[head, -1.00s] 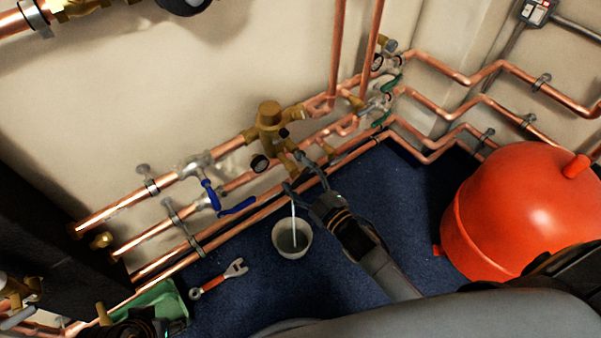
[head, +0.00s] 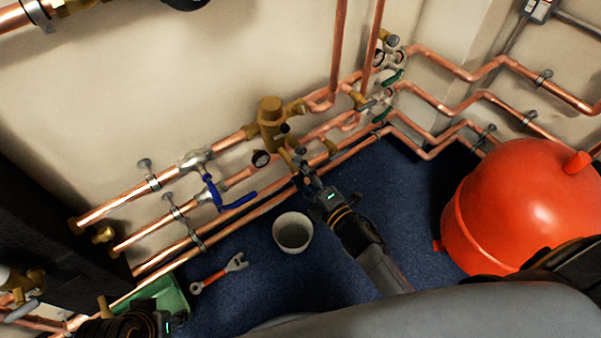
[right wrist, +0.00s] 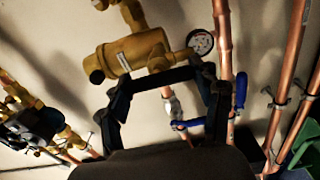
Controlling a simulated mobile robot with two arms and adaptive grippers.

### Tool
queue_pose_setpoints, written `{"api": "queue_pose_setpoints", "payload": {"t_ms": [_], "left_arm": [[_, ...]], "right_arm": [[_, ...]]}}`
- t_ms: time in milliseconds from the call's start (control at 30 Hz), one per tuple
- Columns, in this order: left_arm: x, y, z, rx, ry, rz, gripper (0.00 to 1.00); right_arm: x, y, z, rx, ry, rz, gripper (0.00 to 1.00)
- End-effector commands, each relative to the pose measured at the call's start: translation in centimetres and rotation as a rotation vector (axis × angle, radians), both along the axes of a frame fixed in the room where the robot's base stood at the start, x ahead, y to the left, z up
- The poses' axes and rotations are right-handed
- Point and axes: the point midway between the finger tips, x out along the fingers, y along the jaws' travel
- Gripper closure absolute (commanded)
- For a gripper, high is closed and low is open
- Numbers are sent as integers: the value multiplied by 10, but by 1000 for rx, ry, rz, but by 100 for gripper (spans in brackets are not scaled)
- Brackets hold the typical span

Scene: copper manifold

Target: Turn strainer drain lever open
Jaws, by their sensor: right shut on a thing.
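The brass strainer body (head: 270,112) sits on the copper pipes along the wall, with a short brass drain branch (head: 287,160) angled down toward the floor. My right gripper (head: 302,172) is at the lower end of that branch, shut on the drain lever, which its fingers mostly hide. In the right wrist view the brass body (right wrist: 135,55) lies just beyond my dark fingers (right wrist: 165,85). A pale bucket (head: 292,233) stands on the floor below. My left gripper (head: 160,325) is cut off at the bottom left, its fingers not clear.
Blue-handled valves (head: 235,200) are on the pipes to the left, and a gauge (head: 261,158) is beside the strainer. A wrench (head: 218,274) and a green tray (head: 165,297) lie on the blue floor. A red tank (head: 520,210) stands at the right.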

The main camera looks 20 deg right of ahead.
Motion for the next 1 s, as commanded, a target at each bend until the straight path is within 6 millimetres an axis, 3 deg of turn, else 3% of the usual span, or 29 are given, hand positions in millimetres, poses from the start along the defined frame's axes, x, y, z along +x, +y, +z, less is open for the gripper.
{"api": "queue_pose_setpoints", "payload": {"t_ms": [700, 733, 800, 1000], "left_arm": [[0, 0, -1, 0, 0, 0, 60], [0, 0, -1, 0, 0, 0, 60], [0, 0, -1, 0, 0, 0, 60], [0, 0, -1, 0, 0, 0, 60]], "right_arm": [[0, 1, 0, -69, -26, 3, 66], [0, 1, 0, -69, -26, 3, 29], [0, 1, 0, -68, -26, 3, 14], [0, 0, 0, -66, -24, 1, 11]]}}
